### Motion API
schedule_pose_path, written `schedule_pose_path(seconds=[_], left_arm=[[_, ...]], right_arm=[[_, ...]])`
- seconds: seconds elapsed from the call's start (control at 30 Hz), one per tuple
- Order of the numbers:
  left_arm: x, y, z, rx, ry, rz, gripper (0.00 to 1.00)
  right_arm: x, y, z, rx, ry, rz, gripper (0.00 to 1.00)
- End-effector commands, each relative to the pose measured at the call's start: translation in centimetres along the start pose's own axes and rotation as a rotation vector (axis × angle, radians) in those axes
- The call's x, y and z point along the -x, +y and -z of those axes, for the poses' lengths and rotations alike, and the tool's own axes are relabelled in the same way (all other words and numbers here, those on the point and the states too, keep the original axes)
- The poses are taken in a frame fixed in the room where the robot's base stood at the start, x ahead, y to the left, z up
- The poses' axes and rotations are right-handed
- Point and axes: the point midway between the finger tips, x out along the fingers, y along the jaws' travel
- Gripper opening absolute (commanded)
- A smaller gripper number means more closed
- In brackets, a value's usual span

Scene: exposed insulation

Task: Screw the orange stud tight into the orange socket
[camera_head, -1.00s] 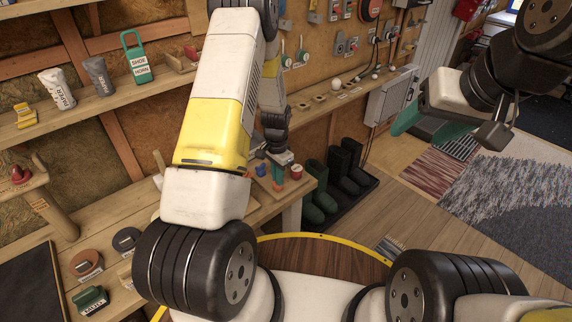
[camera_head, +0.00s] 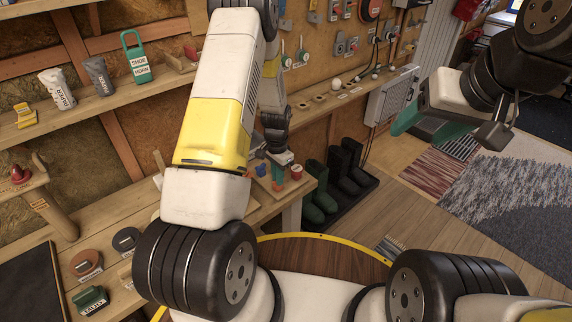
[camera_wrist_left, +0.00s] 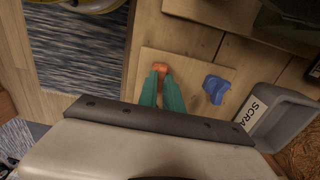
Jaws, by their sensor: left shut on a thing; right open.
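My left gripper (camera_wrist_left: 161,84) has its teal fingers shut on an orange piece, the stud (camera_wrist_left: 160,67), above a light wooden board (camera_wrist_left: 190,62). In the head view my left gripper (camera_head: 278,170) points down at this board on the bench, with orange (camera_head: 278,186) showing at its fingertips. The orange socket cannot be told apart from the stud; the fingers cover that spot. A blue piece (camera_wrist_left: 215,88) stands on the same board, to the right of the fingers and apart from them. My right gripper (camera_head: 408,118) is open and empty, away to the right above the floor.
A grey bin marked SCRA (camera_wrist_left: 285,118) is right of the board in the wrist view. A red-and-white round thing (camera_head: 296,172) is beside the left gripper. Dark boots (camera_head: 345,160) stand on the floor beyond the bench end. A grey box (camera_head: 392,95) hangs on the wall.

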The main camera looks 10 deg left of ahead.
Motion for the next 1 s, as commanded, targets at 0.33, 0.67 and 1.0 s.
schedule_pose_path(seconds=[0.33,0.67,1.0], left_arm=[[0.4,0.0,0.0,0.000,0.001,0.000,0.00],[0.9,0.0,0.0,0.000,0.001,0.000,0.00],[1.3,0.0,0.0,0.000,0.000,0.000,0.00]], right_arm=[[0.0,0.0,0.0,0.000,0.000,0.000,0.62],[0.0,0.0,0.0,0.000,0.000,0.000,0.62],[0.0,0.0,0.0,0.000,0.000,0.000,0.62]])
